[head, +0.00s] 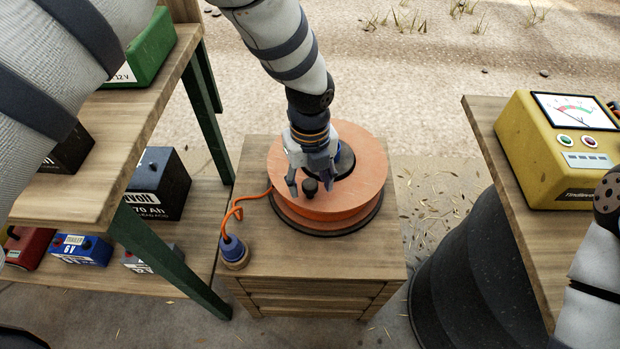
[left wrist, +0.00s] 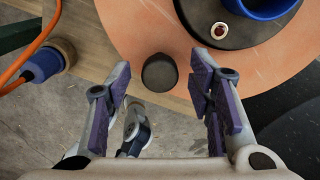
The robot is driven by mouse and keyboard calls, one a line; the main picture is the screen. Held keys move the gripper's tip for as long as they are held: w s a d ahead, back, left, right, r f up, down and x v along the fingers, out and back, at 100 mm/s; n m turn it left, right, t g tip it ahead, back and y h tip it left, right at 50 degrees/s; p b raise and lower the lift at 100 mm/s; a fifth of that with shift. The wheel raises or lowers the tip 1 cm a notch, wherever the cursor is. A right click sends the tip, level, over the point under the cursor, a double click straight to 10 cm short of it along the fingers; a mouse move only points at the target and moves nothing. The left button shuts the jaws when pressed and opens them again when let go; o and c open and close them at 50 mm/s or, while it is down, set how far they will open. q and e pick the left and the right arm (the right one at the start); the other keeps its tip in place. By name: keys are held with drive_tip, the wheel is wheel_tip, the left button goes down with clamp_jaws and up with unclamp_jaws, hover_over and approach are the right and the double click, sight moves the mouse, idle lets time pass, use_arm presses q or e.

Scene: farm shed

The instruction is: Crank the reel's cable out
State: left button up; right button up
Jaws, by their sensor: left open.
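The cable reel (head: 365,180) is a flat orange disc with a dark rim, lying on a wooden crate (head: 300,262). Its dark crank knob (head: 310,186) stands up near the front of the disc, and it also shows in the left wrist view (left wrist: 159,72). An orange cable (head: 236,206) runs off the reel's left side to a blue plug (head: 233,250) at the crate's front left. My left gripper (head: 312,188) is open over the reel, with the knob between and just beyond its fingertips in the wrist view. My right gripper is out of view; part of my right arm shows at the right edge.
A wooden shelf (head: 105,185) with green legs at the left holds several batteries, including a black one (head: 157,185). A table (head: 500,150) at the right carries a yellow meter (head: 555,150). A dark ribbed drum (head: 465,275) stands below it.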

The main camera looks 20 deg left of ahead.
use_arm(q)
wheel_tip(320, 180, up, 12)
idle(0.4)
